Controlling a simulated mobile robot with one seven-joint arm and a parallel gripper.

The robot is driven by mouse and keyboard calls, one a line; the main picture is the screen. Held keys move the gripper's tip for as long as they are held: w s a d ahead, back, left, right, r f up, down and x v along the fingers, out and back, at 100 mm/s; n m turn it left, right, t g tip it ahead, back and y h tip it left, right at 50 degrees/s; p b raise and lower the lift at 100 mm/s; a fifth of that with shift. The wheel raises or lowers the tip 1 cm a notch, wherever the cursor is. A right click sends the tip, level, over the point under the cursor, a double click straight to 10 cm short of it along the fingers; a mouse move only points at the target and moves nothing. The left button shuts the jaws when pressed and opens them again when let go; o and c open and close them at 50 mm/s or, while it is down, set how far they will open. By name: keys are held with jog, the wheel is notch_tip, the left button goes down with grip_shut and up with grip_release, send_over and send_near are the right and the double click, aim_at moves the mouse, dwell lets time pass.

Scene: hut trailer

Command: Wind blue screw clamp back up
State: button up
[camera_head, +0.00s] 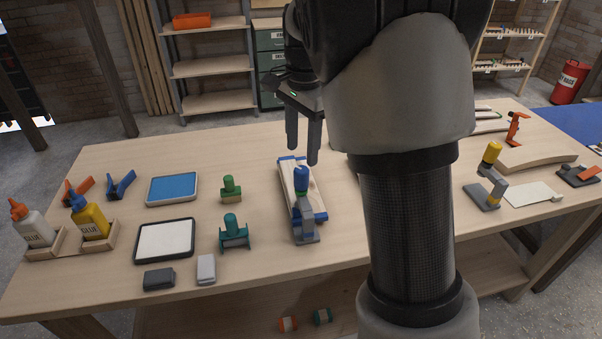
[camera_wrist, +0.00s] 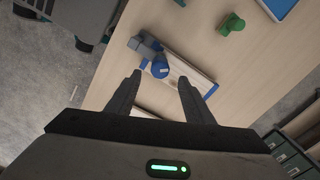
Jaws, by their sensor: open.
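The blue screw clamp (camera_head: 304,208) has a blue knob on top of a grey frame. It stands upright at the near end of a pale wooden workpiece with blue edges (camera_head: 288,176), on the workbench. My gripper (camera_head: 302,155) is open, its fingers pointing down above and a little behind the blue knob, apart from it. In the wrist view the knob (camera_wrist: 160,69) shows just beyond and between the open fingertips (camera_wrist: 160,80). The gap between the fingers looks empty. How far the screw is wound down is too small to tell.
Green (camera_head: 231,188) and teal (camera_head: 233,231) clamps stand to the left. A yellow-topped clamp (camera_head: 486,183) stands to the right. My arm hides the bench right of the clamp.

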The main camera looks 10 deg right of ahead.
aim_at(301, 169)
notch_tip(301, 169, down, 8)
jog(key=shift+w+a+f+b, duration=0.1)
jog(key=shift+b, duration=0.2)
jog(key=shift+c, duration=0.2)
jog(key=c, duration=1)
